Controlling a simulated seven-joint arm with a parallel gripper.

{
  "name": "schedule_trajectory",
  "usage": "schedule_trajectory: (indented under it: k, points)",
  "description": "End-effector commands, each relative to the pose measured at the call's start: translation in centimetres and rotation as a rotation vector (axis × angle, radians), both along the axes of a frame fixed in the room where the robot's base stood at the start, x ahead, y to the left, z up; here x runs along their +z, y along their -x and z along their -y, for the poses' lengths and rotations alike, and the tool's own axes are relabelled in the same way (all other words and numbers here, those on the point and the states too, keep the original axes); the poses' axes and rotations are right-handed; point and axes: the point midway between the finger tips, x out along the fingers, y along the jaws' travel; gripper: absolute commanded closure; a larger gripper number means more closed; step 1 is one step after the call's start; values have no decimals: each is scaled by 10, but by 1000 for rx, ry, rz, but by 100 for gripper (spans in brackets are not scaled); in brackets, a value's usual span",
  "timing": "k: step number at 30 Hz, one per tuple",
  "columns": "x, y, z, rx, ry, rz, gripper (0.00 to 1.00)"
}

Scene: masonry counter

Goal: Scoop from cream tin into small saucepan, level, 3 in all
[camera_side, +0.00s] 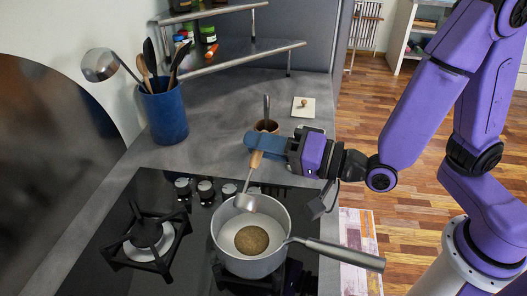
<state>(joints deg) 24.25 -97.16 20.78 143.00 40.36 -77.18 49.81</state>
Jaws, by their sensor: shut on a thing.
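My gripper (262,147) is shut on the wooden handle of a metal scoop (246,202). The scoop hangs down with its bowl over the far side of the small saucepan (219,250). The scoop's contents cannot be made out. The saucepan stands on the hob, its long handle pointing right, with a round brown heap (251,240) on its pale bottom. A cream square (304,112) with a small brown knob lies on the counter behind my gripper; whether it is the cream tin or only a lid is unclear.
A brown pot (267,126) with an upright handle in it stands just behind my gripper, partly hidden. A blue utensil crock (164,115) holds a ladle and spoons at left. A free burner grate (147,240) is left of the saucepan. A shelf with jars stands behind.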

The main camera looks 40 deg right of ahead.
Motion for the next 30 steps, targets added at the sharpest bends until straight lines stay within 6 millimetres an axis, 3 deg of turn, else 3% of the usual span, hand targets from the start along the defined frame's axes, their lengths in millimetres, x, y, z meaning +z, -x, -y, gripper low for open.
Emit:
schedule_trajectory:
  k: [15, 30]
  points:
    - [41, 11, -16, 3, 315, 209, 100]
    - [70, 28, -42, 2, 644, 424, 100]
